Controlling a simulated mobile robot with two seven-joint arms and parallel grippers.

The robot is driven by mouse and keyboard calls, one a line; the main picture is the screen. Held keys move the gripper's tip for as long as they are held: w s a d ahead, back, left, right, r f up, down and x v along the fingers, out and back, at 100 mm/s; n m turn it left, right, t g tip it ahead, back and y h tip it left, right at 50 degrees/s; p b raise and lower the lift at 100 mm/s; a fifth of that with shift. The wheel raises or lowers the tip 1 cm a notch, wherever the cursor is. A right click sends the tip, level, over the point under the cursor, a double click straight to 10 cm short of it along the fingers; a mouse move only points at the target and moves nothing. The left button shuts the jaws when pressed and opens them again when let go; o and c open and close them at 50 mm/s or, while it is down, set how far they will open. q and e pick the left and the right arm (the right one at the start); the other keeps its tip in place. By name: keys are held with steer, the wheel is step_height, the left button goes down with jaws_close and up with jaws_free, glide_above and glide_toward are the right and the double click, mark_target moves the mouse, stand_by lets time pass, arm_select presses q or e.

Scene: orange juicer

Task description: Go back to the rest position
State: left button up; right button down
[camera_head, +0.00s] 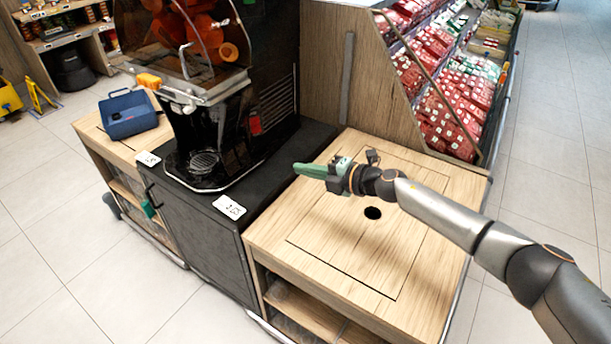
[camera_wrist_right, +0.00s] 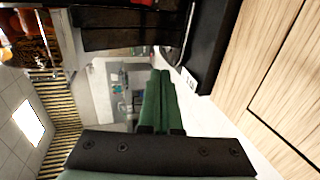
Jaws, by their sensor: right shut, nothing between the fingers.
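My right gripper (camera_head: 312,170) has green fingers and reaches in from the right over the wooden counter (camera_head: 420,262), near its left edge beside the black juicer stand. The green fingers lie together, and nothing shows between them; they also show in the right wrist view (camera_wrist_right: 157,100). The orange juicer (camera_head: 205,110) stands on the black cabinet to the left of the gripper, apart from it. My left gripper is not in view.
A blue container (camera_head: 128,115) sits on a wooden shelf unit at left. A wooden panel (camera_head: 340,75) and a display of red packages (camera_head: 450,90) rise behind the counter. The counter has a dark round hole (camera_head: 373,213). Open tiled floor (camera_head: 70,270) lies at front left.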

steer(key=s+a+f+m+t+p, duration=0.25)
steer(key=s+f+m+t, duration=0.2)
steer(key=s+m, duration=0.65)
steer(key=s+d+f+m+g+h+p, duration=0.1)
steer(key=s+d+f+m+h, duration=0.4)
steer(key=s+d+m, duration=0.3)
steer(key=s+d+f+m+g+h+p, duration=0.1)
steer(key=s+d+f+m+h, duration=0.3)
steer(key=s, duration=1.2)
steer(key=d+f+m+g, duration=0.1)
steer(key=d+f+m, duration=0.2)
steer(key=d, duration=0.3)
steer(key=shift+s+d+f+m+h+p, duration=0.3)
steer(key=shift+s+f+m+h, duration=0.1)
steer(key=shift+m, duration=0.2)
steer(key=shift+g, duration=0.25)
